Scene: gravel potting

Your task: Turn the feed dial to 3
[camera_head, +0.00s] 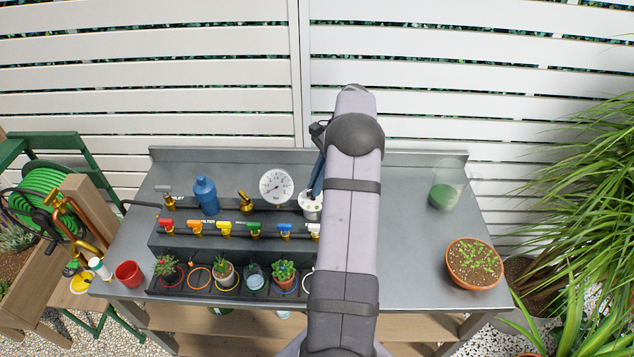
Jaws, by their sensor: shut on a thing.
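The feed dial appears to be the small white round unit (311,208) with green marks, at the back of the bench just left of my arm. My gripper (315,190) reaches down onto its top from behind my arm and is shut on it, seemingly on its knob. The fingertips, the knob and the dial's right side are largely hidden by my gripper and arm. I cannot read which number the dial points to.
A round white gauge (276,187) stands close left of the dial, with a brass fitting (245,201) and a blue bottle (205,194) further left. Coloured valves and several small pots line the front. A glass jar (446,187) and terracotta pot (474,264) stand right; bench between is clear.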

